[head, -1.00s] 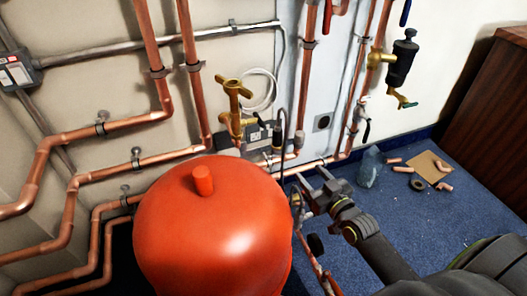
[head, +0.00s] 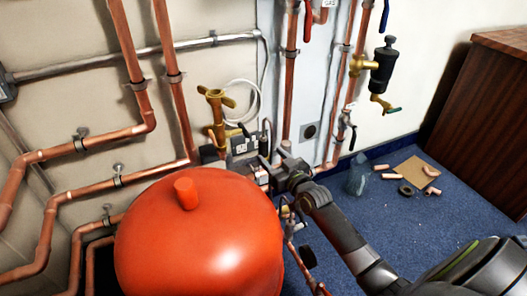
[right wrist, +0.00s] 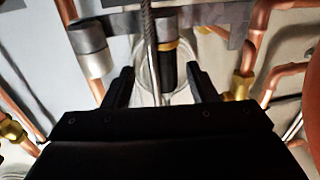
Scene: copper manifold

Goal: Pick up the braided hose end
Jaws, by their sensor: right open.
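The braided hose (right wrist: 149,40) is a thin grey line in the right wrist view. It runs down from the top edge to between my finger tips, left of centre. In the head view a thin dark curve that looks like the hose (head: 268,128) stands by the grey socket plate. My right gripper (head: 277,165) is open beside it, just behind the red vessel. In the right wrist view the open fingers of this gripper (right wrist: 162,85) stand on either side of the hose line. I cannot tell how deep the hose lies or whether it touches a finger. My left gripper is out of view.
The red vessel (head: 215,240) fills the front, close left of my right arm. Copper pipes (head: 290,80) and a brass valve (head: 217,115) line the wall. A wooden cabinet (head: 480,115) stands right.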

